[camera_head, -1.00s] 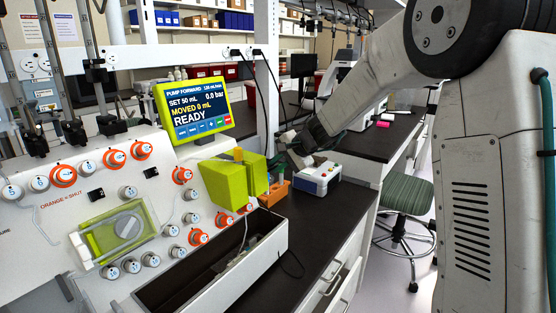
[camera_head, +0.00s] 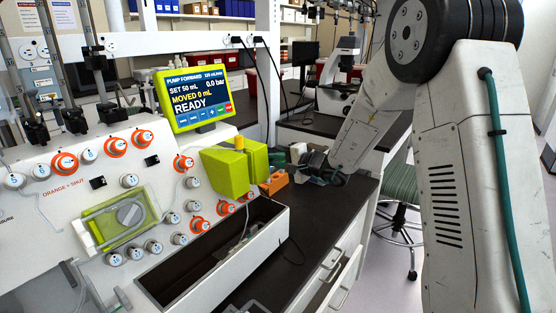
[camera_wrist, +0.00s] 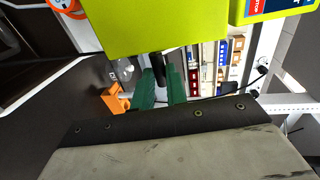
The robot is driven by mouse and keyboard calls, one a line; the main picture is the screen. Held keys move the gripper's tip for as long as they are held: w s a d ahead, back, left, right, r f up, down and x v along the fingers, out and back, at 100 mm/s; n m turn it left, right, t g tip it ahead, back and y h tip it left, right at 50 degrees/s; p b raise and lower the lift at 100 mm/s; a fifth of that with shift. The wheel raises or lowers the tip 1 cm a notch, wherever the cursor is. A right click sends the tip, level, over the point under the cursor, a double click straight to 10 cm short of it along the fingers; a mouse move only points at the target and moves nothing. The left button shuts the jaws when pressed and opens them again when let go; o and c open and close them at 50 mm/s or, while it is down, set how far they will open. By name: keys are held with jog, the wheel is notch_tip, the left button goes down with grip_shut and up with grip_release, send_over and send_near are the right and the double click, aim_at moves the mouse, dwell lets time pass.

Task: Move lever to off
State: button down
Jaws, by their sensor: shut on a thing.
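The lever (camera_wrist: 157,66) shows in the wrist view as a short dark rod below the large lime-green block (camera_wrist: 150,25). It lies between the two green fingers of my gripper (camera_wrist: 161,88), which are shut on it. Its far end is partly hidden by the block and fingers. In the head view my gripper (camera_head: 279,161) is just right of the lime-green housing (camera_head: 228,172) on the cell processor. The lever cannot be made out there.
An orange block (camera_head: 273,184) stands just below my gripper. The white panel (camera_head: 60,215) with several knobs and the pump screen (camera_head: 195,97) reading READY are to the left. An open white trough (camera_head: 225,265) is in front. The dark bench (camera_head: 335,215) is clear at right.

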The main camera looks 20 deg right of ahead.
jog(key=shift+a, duration=0.15)
jog(key=c, duration=1.4)
grip_release()
jog(key=shift+a+f, duration=0.1)
jog(key=shift+d, duration=0.2)
jog(key=shift+s+d, duration=0.2)
jog(key=v, duration=0.7)
